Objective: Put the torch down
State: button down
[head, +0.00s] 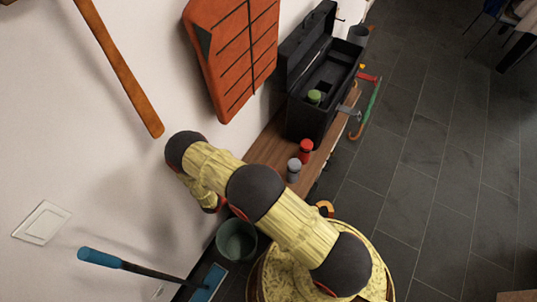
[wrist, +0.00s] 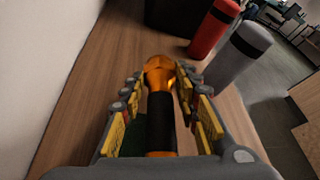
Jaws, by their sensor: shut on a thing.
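In the wrist view, my gripper (wrist: 160,82) is shut on the torch, with its fingers on both sides of it. The torch (wrist: 161,118) has an orange head pointing away from me and a black grip. It is over the wooden tabletop (wrist: 85,90); I cannot tell whether it touches it. In the head view, the narrow wooden tabletop (head: 268,150) runs along the wall. My arm hides the torch and most of the gripper there.
A red cylinder (head: 305,148) and a grey cylinder (head: 294,169) stand on the tabletop, ahead and right in the wrist view. An open black toolbox (head: 305,118) stands farther along. An orange panel (head: 235,55) is on the wall. A green bucket (head: 236,240) is near my arm.

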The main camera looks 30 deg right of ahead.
jog(key=w+d, duration=0.2)
jog(key=d, duration=0.1)
jog(key=w+d, duration=0.2)
jog(key=d, duration=0.1)
jog(key=w+d, duration=0.2)
jog(key=d, duration=0.1)
jog(key=shift+w, duration=0.35)
jog(key=shift+b+x, duration=0.35)
jog(key=shift+x, duration=0.5)
jog(key=shift+w+a+f+b, duration=0.15)
jog(key=shift+f+b, duration=0.6)
jog(key=shift+f, duration=0.5)
jog(key=shift+f, duration=0.2)
jog(key=c, duration=1.4)
grip_release()
jog(key=shift+r, duration=0.1)
jog(key=shift+o, duration=0.4)
